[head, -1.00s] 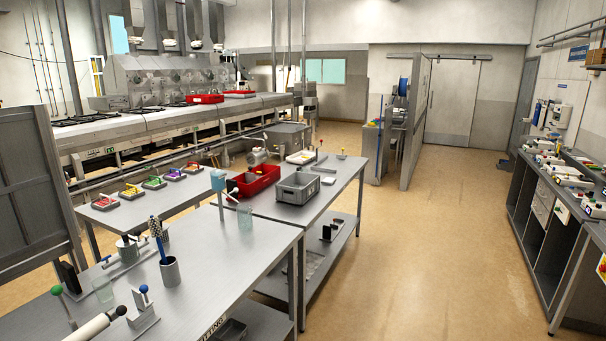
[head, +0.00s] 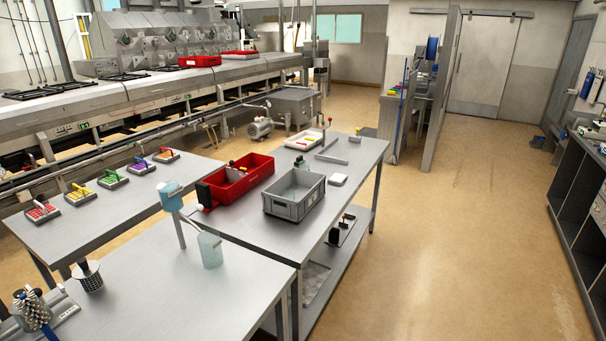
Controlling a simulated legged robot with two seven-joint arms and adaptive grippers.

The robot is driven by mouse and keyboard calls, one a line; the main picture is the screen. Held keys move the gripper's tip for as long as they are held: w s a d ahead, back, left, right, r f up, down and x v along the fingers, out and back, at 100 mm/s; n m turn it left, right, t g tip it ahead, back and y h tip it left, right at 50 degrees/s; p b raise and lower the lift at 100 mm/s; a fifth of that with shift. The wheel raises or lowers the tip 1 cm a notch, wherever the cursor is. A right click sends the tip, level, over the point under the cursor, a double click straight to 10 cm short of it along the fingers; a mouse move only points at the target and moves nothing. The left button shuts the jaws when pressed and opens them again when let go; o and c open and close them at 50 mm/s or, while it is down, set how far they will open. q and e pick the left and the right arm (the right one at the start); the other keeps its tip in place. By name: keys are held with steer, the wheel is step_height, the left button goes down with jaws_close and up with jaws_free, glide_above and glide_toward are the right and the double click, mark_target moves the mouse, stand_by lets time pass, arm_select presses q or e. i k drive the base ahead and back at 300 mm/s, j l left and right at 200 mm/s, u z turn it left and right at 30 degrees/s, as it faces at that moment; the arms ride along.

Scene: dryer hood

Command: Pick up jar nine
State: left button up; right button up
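No jar marked nine can be made out. A translucent pale blue-green jar (head: 210,250) stands upright on the near steel table (head: 190,300), beside a light blue container on a stand (head: 171,196). I cannot read any number on the jar. Neither of my grippers is in view.
A red crate (head: 235,183) and a grey crate (head: 293,196) stand on the table behind the jar. Several coloured handled trays (head: 112,179) line the left table. A dark perforated cup (head: 88,277) and brushes (head: 32,309) are near left. Open floor (head: 450,240) lies right.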

mark_target(303, 165)
steer(key=i+l, duration=0.15)
steer(key=i, duration=0.4)
steer(key=i+l, duration=0.15)
steer(key=i, duration=0.45)
steer(key=i+l+u, duration=0.15)
steer(key=i+l, duration=0.15)
steer(key=i+l+u, duration=0.15)
steer(key=i+l, duration=0.15)
steer(key=l, duration=0.15)
steer(key=i+l+u, duration=0.15)
steer(key=i+l, duration=0.15)
steer(key=l, duration=0.15)
